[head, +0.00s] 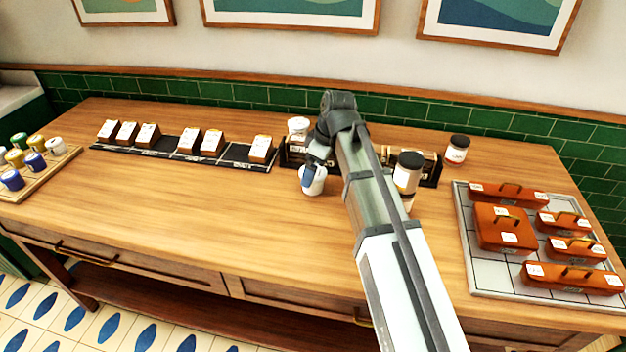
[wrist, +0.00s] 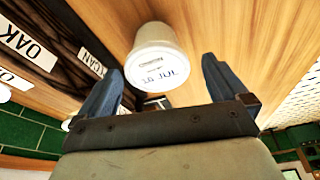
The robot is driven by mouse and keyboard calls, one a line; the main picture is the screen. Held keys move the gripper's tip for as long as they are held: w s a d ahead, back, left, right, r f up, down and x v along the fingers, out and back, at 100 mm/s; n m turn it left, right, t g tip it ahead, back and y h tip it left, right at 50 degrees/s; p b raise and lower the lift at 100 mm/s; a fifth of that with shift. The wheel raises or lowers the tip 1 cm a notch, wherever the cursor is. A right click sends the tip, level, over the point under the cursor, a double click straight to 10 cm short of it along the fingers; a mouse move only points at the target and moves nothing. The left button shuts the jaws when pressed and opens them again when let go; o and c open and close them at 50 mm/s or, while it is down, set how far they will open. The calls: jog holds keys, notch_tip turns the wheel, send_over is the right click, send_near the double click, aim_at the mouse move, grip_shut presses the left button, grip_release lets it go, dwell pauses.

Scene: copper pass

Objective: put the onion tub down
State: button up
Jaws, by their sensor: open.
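The onion tub is a small white tub with a printed label. It shows in the wrist view (wrist: 157,62), its label facing the camera and reading "ONION" and "10 JUL". In the head view the onion tub (head: 317,184) is on the wooden counter, in front of the dark rack, partly covered by a blue finger. My gripper (head: 313,168) is at the tub. In the wrist view my gripper (wrist: 160,66) is open, one blue finger on each side of the tub, with a gap visible on both sides.
Behind is a dark labelled rack (head: 292,160) with another white tub (head: 298,125). Dark-lidded jars stand at right (head: 456,150) and beside my arm (head: 408,172). A grey tray (head: 462,215) with brown boxes lies far right. The counter's front left (head: 190,215) is clear.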

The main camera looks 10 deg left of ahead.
jog(key=shift+x, duration=2.4)
jog(key=shift+w, duration=0.2)
jog(key=c, duration=1.2)
notch_tip(320, 180, up, 10)
jog(key=shift+f, duration=0.2)
jog(key=shift+r, duration=0.15)
jog(key=shift+w+d+r, duration=0.1)
jog(key=shift+d, duration=0.25)
jog(key=d+m+h, duration=0.1)
jog(key=d+m, duration=0.5)
jog(key=d, duration=0.4)
jog(key=d+r+m+t+h, duration=0.1)
jog(key=d+m, duration=0.5)
jog(key=d, duration=0.5)
jog(key=d+m+t+h, duration=0.1)
jog(key=d+m+h, duration=0.1)
jog(key=d+m, duration=0.5)
jog(key=shift+w+d+r, duration=0.15)
jog(key=shift+d, duration=0.85)
jog(key=shift+w+d+r, duration=0.15)
jog(key=shift+d, duration=0.8)
